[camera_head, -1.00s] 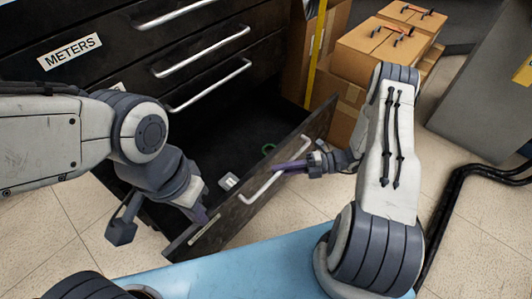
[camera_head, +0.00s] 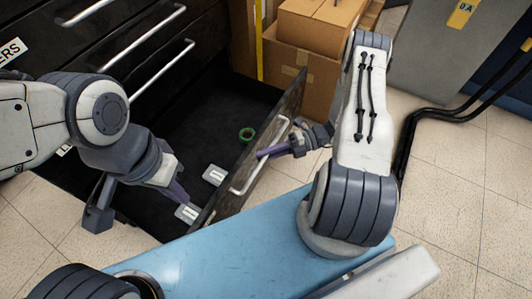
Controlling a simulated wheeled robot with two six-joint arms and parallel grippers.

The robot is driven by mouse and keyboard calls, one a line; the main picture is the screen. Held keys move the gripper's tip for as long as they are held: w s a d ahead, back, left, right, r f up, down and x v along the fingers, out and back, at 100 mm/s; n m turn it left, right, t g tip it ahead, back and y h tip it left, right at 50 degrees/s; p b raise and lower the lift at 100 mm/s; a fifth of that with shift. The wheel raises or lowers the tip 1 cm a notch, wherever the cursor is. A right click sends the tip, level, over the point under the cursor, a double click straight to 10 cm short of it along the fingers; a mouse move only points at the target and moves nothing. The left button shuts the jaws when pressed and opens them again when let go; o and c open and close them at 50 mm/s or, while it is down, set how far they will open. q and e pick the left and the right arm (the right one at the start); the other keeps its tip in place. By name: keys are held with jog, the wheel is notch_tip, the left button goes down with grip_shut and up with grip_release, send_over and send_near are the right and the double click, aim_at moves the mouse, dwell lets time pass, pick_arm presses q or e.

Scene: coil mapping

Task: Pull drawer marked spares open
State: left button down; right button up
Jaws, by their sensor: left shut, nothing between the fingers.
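A bottom drawer (camera_head: 225,110) of the black cabinet stands well open, its front panel (camera_head: 291,100) slanting across the middle of the view. No label can be read on this drawer. Its silver bar handle (camera_head: 257,174) is on the panel's outer face. My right gripper (camera_head: 262,153) has its purple fingers at the handle; the gap between them is not clear. My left gripper (camera_head: 183,197) is shut and empty, with its fingers low over the drawer's near end, beside the inner face of the front panel.
Closed drawers with silver handles (camera_head: 147,77) are above. Cardboard boxes (camera_head: 300,75) stand behind.

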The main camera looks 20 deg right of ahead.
jog(key=o, duration=0.4)
jog(key=shift+d, duration=0.1)
jog(key=d, duration=0.3)
jog(key=s+d+r+p, duration=0.1)
jog(key=d, duration=0.6)
jog(key=shift+s+r+p, duration=0.15)
jog(key=shift+r+p, duration=0.05)
jog(key=shift+p, duration=0.1)
